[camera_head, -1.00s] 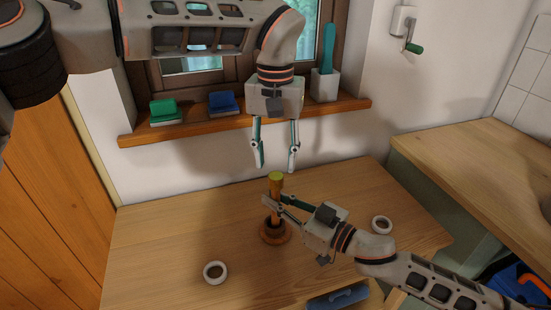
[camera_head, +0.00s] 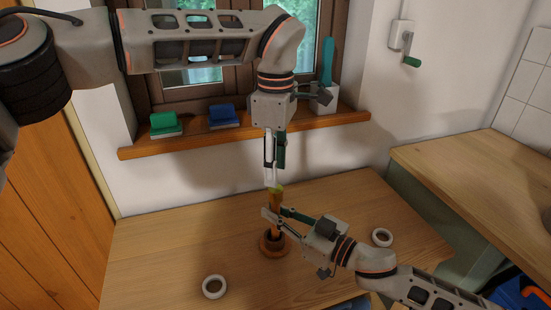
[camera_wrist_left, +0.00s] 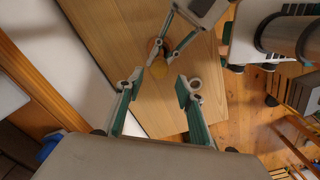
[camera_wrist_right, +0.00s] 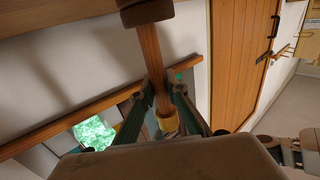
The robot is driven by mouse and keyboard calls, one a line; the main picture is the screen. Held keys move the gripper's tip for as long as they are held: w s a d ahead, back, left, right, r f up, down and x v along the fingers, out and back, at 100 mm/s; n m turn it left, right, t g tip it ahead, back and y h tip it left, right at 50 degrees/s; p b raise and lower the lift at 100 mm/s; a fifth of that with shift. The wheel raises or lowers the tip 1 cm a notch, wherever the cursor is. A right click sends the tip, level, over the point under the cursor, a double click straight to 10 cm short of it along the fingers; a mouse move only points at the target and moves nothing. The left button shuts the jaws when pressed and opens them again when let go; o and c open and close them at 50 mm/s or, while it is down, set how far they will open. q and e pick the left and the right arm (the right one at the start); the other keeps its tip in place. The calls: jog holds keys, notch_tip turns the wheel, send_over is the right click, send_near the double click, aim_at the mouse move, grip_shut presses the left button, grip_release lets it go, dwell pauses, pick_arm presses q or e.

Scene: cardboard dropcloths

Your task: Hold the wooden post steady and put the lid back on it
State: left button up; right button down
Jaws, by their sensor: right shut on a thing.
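The wooden post (camera_head: 275,203) stands upright on the table in its round brown base (camera_head: 274,244). My right gripper (camera_head: 272,212) is shut on the post below the lid. My left gripper (camera_head: 273,186) points down at the lid from above. Exact contact with the lid cannot be told.
A blue object (camera_head: 352,304) is at the front edge. Behind, the windowsill (camera_head: 190,138) holds green and blue brushes and a white cup (camera_head: 325,98).

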aim_at(275, 189)
pick_arm(q)
jog(key=n, duration=0.7)
jog(key=shift+r+n, duration=0.2)
jog(key=shift+n, duration=0.1)
jog(key=n, duration=0.5)
jog(key=shift+r, duration=0.2)
jog(key=n, duration=0.5)
jog(key=shift+r+n, duration=0.15)
jog(key=shift+n, duration=0.15)
jog(key=n, duration=0.6)
jog(key=shift+r+n, duration=0.2)
jog(key=shift+n, duration=0.2)
jog(key=shift+f, duration=0.1)
jog(key=shift+f, duration=3.9)
